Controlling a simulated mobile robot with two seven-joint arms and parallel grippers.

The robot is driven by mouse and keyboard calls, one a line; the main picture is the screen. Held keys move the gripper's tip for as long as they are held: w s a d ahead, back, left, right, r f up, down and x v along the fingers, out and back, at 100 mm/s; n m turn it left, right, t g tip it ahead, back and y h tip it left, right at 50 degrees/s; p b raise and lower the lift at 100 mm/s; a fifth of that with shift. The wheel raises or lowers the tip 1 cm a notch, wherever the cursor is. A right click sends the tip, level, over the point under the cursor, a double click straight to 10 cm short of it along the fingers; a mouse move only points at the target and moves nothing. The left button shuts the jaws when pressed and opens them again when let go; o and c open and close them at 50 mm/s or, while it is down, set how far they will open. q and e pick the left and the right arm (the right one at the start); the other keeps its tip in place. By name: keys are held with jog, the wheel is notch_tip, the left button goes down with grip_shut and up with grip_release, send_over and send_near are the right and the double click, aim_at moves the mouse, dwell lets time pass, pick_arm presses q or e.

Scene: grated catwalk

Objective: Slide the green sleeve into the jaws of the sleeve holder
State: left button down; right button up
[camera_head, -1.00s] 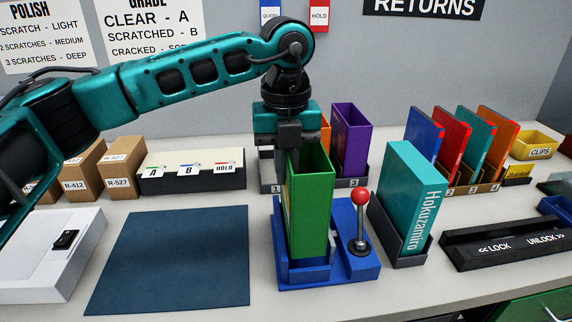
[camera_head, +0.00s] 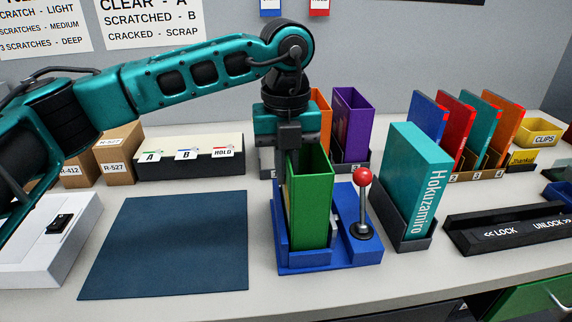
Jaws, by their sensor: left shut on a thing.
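The green sleeve (camera_head: 312,205) is an open-topped upright box. It stands within the blue sleeve holder (camera_head: 290,263), which has a lever with a red knob (camera_head: 363,177) on its right side. The sleeve's lower end is between the holder's blue walls; whether it touches the base is hidden. My left gripper (camera_head: 289,155) points down at the sleeve's upper left edge and is shut on the sleeve. Its fingertips are partly hidden by the sleeve. My right gripper is not in view.
A teal Hokuzamiro case (camera_head: 412,180) stands in a dark stand right of the holder. Orange and purple sleeves (camera_head: 352,123) stand behind. A dark blue mat (camera_head: 165,245) lies clear at left. A black lock bar (camera_head: 508,228) lies at right.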

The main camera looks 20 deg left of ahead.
pick_arm(q)
jog(key=shift+f+b, duration=0.35)
jog(key=shift+f, duration=0.3)
jog(key=c, duration=0.8)
grip_release()
jog(key=shift+r+p, duration=2.7)
jog(key=shift+r, duration=1.35)
